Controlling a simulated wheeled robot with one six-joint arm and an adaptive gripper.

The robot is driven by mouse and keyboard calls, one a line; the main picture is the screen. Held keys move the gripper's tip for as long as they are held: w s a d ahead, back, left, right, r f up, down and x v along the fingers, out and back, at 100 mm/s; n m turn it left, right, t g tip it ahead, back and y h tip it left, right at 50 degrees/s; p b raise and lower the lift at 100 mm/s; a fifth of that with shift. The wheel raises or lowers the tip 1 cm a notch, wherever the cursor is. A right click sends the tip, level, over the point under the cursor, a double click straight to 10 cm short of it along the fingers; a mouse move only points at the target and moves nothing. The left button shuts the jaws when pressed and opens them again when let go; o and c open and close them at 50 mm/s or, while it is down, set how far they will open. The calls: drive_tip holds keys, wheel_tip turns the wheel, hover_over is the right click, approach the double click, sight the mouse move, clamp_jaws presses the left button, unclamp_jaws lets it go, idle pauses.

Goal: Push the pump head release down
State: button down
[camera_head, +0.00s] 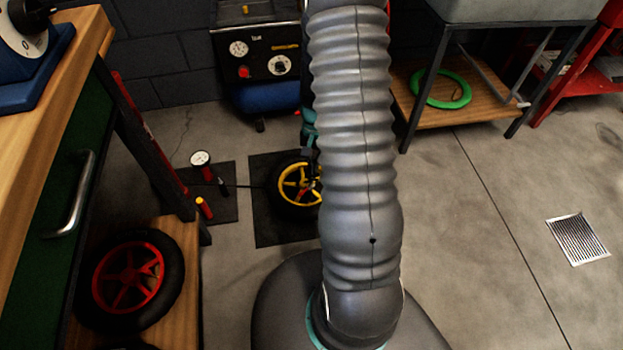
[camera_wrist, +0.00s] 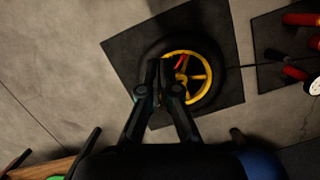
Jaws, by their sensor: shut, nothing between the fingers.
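A yellow-spoked wheel with a black tyre (camera_head: 283,205) lies on a dark mat; it also shows in the wrist view (camera_wrist: 197,78). A small red lever, apparently the pump head release (camera_wrist: 180,62), sits near the wheel's hub beside my fingertips. In the head view a small red part shows at the wheel, partly hidden by my arm. My gripper (camera_wrist: 160,66) is shut and empty, its tips over the wheel's left part in the wrist view. I cannot tell whether they touch anything. A thin black hose (camera_head: 238,186) runs from the floor pump (camera_head: 204,208) to the wheel.
The pump's gauge (camera_head: 200,158) stands on a second mat. A workbench (camera_head: 60,110) with a red-spoked wheel (camera_head: 128,277) on its lower shelf is at left. A compressor (camera_head: 262,97) stands at the back. The floor at right is clear around a drain grate (camera_head: 577,239).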

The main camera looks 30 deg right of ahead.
drive_tip(key=w+d+f+m, duration=0.1)
drive_tip(key=w+f, duration=0.1)
drive_tip(key=f, duration=0.1)
drive_tip(key=w+d+f+m+t, duration=0.1)
drive_tip(key=w+d+f+m, duration=0.1)
drive_tip(key=w+f, duration=0.1)
drive_tip(key=w+d+f+m, duration=0.2)
drive_tip(key=f, duration=0.2)
drive_tip(key=shift+w+f+t, duration=0.15)
drive_tip(key=shift+w+t, duration=0.1)
drive_tip(key=shift+t, duration=0.05)
drive_tip(key=shift+w+d+m+h, duration=0.3)
drive_tip(key=shift+w+m, duration=0.1)
drive_tip(key=shift+m, duration=0.3)
drive_tip(key=shift+a+f, duration=0.1)
